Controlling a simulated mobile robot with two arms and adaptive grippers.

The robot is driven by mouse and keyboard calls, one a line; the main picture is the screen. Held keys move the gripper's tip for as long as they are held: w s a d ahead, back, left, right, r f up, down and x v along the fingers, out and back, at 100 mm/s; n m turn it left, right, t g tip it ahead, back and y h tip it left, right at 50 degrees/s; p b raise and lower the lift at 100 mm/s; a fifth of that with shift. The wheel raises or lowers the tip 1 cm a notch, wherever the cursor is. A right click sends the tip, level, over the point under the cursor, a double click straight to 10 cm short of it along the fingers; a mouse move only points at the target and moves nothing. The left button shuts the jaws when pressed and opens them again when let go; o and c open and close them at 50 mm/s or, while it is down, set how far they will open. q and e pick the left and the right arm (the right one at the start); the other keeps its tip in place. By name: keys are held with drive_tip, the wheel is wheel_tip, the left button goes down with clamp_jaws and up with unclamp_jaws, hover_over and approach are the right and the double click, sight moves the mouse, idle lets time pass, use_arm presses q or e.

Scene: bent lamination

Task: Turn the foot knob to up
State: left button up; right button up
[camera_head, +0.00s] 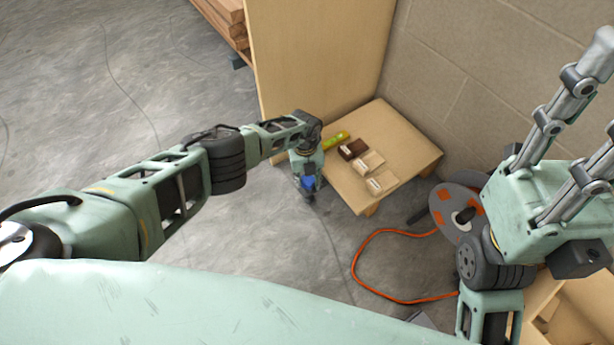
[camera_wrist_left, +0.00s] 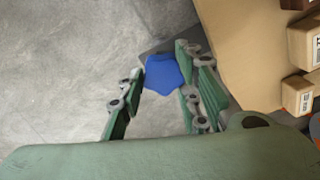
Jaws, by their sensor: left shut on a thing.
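The foot knob is a blue star-shaped knob (camera_wrist_left: 165,74), clear in the left wrist view, beside the low wooden table's edge. In the head view a bit of the blue knob (camera_head: 308,183) shows among my left gripper's fingers. My left gripper (camera_head: 308,188) points down at it, and its fingers (camera_wrist_left: 160,85) are closed on the knob from both sides. The knob's underside and stem are hidden, and I cannot read any setting on it. My right gripper (camera_head: 606,92) is raised at the right edge, its fingers apart and nothing seen between them.
The low wooden table (camera_head: 412,147) stands right beside my left gripper. On it are small boxes (camera_head: 368,164) and a yellow-green level (camera_head: 336,140). A tall wooden panel (camera_head: 315,55) rises behind. An orange cable (camera_head: 365,262) and a reel (camera_head: 455,210) lie at right. Floor at left is clear.

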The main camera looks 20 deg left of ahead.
sight(305, 180)
use_arm(q)
drive_tip(key=shift+a, duration=0.3)
drive_tip(key=o, duration=1.1)
drive_tip(key=shift+o, duration=0.2)
drive_tip(key=shift+d, duration=0.1)
drive_tip(key=shift+d, duration=0.1)
drive_tip(key=shift+r, duration=0.15)
drive_tip(key=shift+r, duration=0.55)
wheel_tip(305, 180, up, 11)
drive_tip(key=shift+s+a+f, duration=0.15)
drive_tip(key=shift+a+f, duration=0.05)
